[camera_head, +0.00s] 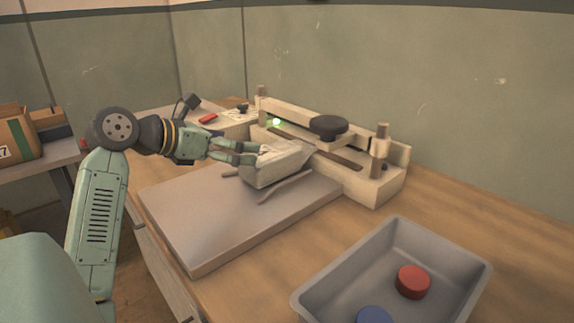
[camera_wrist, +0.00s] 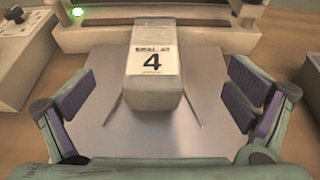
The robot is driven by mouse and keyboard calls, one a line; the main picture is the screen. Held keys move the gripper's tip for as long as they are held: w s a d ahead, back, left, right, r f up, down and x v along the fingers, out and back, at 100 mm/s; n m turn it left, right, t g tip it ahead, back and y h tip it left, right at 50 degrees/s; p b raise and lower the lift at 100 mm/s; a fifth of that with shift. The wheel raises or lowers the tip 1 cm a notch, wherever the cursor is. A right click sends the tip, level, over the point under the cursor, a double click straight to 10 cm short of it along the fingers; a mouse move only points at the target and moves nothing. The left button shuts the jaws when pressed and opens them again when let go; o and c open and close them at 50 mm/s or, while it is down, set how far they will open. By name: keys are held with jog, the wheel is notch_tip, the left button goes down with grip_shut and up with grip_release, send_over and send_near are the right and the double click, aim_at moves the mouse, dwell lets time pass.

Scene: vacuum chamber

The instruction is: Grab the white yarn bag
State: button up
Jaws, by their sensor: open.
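The white yarn bag (camera_head: 275,168) is a pale, block-shaped bag lying on a grey metal plate (camera_head: 210,222) in front of the sealing machine. In the wrist view the bag (camera_wrist: 153,95) sits in the middle, with a label reading "4" on its top. My gripper (camera_head: 250,152) reaches in from the left in the head view, with its fingertips close to the bag. In the wrist view my gripper (camera_wrist: 163,104) is open, one finger on each side of the bag with clear gaps. Its far end lies towards the machine.
A grey tray (camera_head: 340,265) holds a red disc (camera_head: 413,281) and a blue disc (camera_head: 374,316) at the front right. A cardboard box (camera_head: 18,138) stands at the far left.

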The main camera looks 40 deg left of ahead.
aim_at(271, 150)
jog(key=p+x, duration=0.1)
jog(key=x, duration=0.4)
jog(key=shift+w+a+f, duration=0.15)
jog(key=shift+w+f, duration=0.1)
jog(key=shift+w, duration=0.05)
jog(key=x, duration=0.1)
jog(key=p+x, duration=0.1)
jog(key=x, duration=0.1)
jog(key=p+x, duration=0.1)
jog(key=x, duration=0.1)
jog(key=shift+a+f, duration=0.35)
jog(key=shift+s, duration=0.1)
jog(key=c, duration=1.5)
jog(key=shift+r, duration=0.1)
jog(key=shift+c, duration=0.8)
jog(key=shift+r, duration=0.1)
